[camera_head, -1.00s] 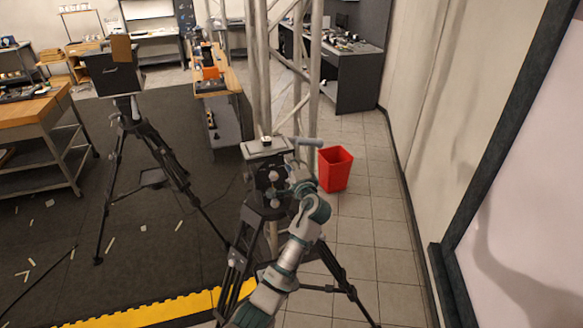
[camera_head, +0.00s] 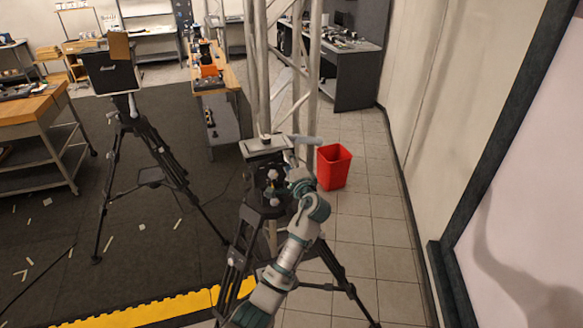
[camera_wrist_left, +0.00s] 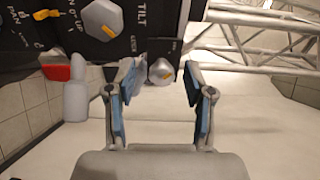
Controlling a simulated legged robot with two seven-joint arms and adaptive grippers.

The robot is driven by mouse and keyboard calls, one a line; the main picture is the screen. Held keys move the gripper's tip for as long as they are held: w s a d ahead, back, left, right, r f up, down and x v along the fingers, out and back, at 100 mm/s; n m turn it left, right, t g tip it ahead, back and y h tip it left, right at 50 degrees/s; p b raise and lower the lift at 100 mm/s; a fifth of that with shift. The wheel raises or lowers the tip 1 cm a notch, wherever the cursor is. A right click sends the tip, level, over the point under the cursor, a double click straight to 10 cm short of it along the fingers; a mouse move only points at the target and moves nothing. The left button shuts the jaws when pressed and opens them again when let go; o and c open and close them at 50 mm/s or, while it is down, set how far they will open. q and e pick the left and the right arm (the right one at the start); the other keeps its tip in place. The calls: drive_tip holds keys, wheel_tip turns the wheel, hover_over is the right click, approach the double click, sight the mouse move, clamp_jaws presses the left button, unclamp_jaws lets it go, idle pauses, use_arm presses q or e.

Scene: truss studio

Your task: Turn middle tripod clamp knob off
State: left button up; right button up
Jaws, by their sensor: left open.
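The black tripod head (camera_head: 266,180) stands on the tripod in the middle of the head view, with a plate and a grey handle on top. In the left wrist view, a small grey knob (camera_wrist_left: 160,72) with an orange mark sits between my left fingertips. A larger grey knob (camera_wrist_left: 102,19) lies beside the word TILT on the black panel (camera_wrist_left: 130,44). An orange lever-like mark (camera_wrist_left: 47,14) shows at the upper left. My left gripper (camera_wrist_left: 158,76) is open, its blue-padded fingers on either side of the small knob. Contact cannot be told. My right gripper is out of view.
A truss (camera_head: 306,75) rises right behind the tripod. A red bin (camera_head: 334,168) stands on the tiles to the right. Another tripod (camera_head: 146,135) stands at the left, and wooden workbenches (camera_head: 36,106) lie beyond. A wall closes the right side.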

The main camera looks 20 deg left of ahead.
use_arm(q)
drive_tip(key=v, duration=1.1)
drive_tip(key=shift+s+d, duration=0.2)
drive_tip(key=shift+d, duration=0.15)
drive_tip(key=shift+f, duration=0.1)
